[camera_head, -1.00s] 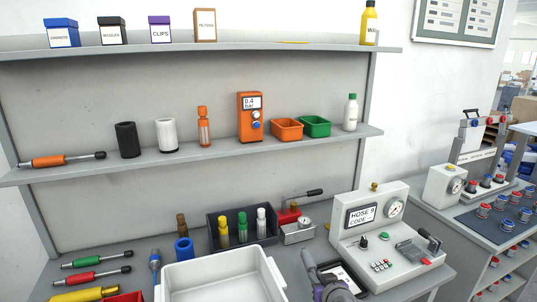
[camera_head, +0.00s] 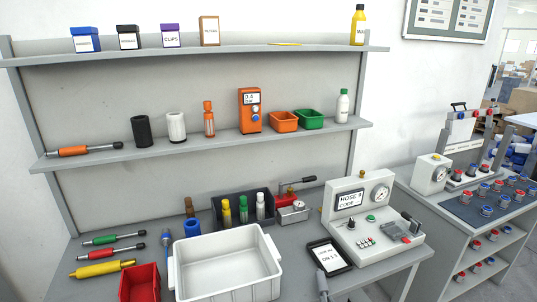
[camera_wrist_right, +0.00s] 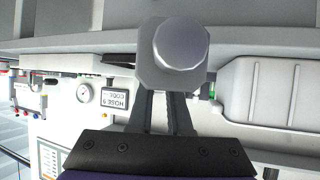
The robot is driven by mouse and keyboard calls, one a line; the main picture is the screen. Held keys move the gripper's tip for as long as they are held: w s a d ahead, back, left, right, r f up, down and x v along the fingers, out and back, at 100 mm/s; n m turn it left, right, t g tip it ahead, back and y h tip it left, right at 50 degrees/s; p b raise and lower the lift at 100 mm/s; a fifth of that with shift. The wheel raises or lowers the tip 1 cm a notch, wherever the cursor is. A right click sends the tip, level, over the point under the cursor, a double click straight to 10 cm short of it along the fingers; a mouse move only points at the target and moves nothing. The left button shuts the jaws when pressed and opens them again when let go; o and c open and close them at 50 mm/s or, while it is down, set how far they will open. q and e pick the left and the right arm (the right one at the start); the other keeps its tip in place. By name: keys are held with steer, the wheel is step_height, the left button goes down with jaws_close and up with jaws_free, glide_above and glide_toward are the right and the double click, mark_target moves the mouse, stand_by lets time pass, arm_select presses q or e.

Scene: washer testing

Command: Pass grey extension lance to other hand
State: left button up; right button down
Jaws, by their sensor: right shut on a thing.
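The grey extension lance (camera_wrist_right: 180,45) shows almost end-on in the right wrist view, as a round light-grey end on a squarish grey body. My right gripper (camera_wrist_right: 167,98) is shut on it, with its two fingers below that body. The lance's length is hidden behind its near end. In the head view a slim grey piece (camera_head: 322,285) rises from the bottom edge, right of the white bin; I cannot tell whether it is the lance or part of my right gripper. My left gripper is in neither view.
A white bin (camera_head: 228,262) and a red bin (camera_head: 139,284) stand on the bench. A tablet (camera_head: 329,257) lies between the white bin and the hose tester (camera_head: 372,222). Green and red-handled tools and a yellow tool (camera_head: 101,269) lie at left.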

steer(key=shift+s+d, duration=0.15)
steer(key=shift+s, duration=0.25)
steer(key=shift+s+d+f, duration=0.1)
steer(key=shift+f, duration=0.15)
steer(key=shift+r, duration=0.1)
